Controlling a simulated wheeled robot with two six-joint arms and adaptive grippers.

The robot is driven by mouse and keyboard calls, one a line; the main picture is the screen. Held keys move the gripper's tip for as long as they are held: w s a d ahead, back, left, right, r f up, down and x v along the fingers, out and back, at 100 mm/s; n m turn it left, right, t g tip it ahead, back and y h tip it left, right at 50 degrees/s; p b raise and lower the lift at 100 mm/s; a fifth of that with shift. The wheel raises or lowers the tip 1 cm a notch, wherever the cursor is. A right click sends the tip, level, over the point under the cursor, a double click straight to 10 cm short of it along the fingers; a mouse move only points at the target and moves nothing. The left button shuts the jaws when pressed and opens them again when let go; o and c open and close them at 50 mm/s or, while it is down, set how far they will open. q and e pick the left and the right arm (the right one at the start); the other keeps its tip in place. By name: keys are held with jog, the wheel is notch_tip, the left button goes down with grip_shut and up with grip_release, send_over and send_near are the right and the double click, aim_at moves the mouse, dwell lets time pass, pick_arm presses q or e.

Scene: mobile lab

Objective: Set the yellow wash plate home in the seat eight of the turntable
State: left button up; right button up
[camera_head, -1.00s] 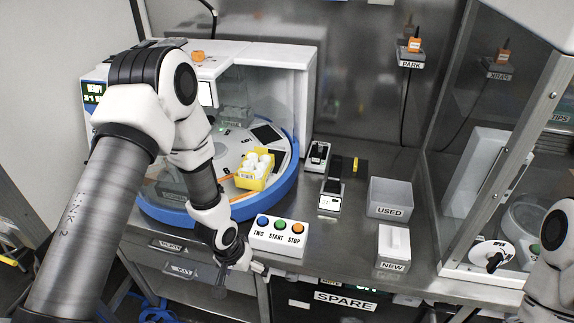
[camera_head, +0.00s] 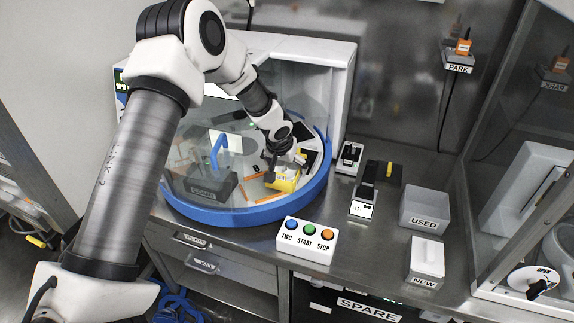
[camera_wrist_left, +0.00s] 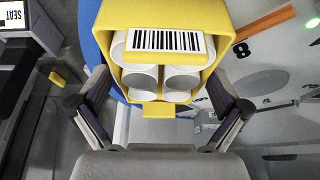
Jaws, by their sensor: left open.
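The yellow wash plate (camera_head: 284,183), holding white cylinders, sits on the right part of the blue-rimmed turntable (camera_head: 250,214). A black 8 (camera_head: 256,168) and orange lines mark the turntable just left of it in the head view. My left gripper (camera_head: 284,163) is over the plate, inside the machine. In the left wrist view its fingers are spread (camera_wrist_left: 162,88), one on each side of the plate's near end, with gaps. The plate (camera_wrist_left: 172,17) shows a barcode label and a small yellow tab there. The 8 (camera_wrist_left: 241,49) is right of the plate. Whether the plate is fully seated cannot be told. My right gripper is out of view.
The clear cover with a blue handle (camera_head: 219,150) stands left of my gripper. The button box (camera_head: 306,240) is in front of the turntable. A black device (camera_head: 367,190), a USED bin (camera_head: 425,208) and a NEW box (camera_head: 427,257) stand to the right.

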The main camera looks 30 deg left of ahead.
pick_arm(q)
jog(key=shift+w+a+f, duration=0.25)
jog(key=shift+w+f, duration=0.15)
jog(key=shift+f, duration=0.25)
jog(key=shift+s+r, duration=0.15)
jog(key=shift+s+d+r, duration=0.15)
jog(key=shift+d+r, duration=0.05)
jog(key=c, duration=0.9)
jog(key=shift+f, duration=0.1)
jog(key=shift+c, duration=0.8)
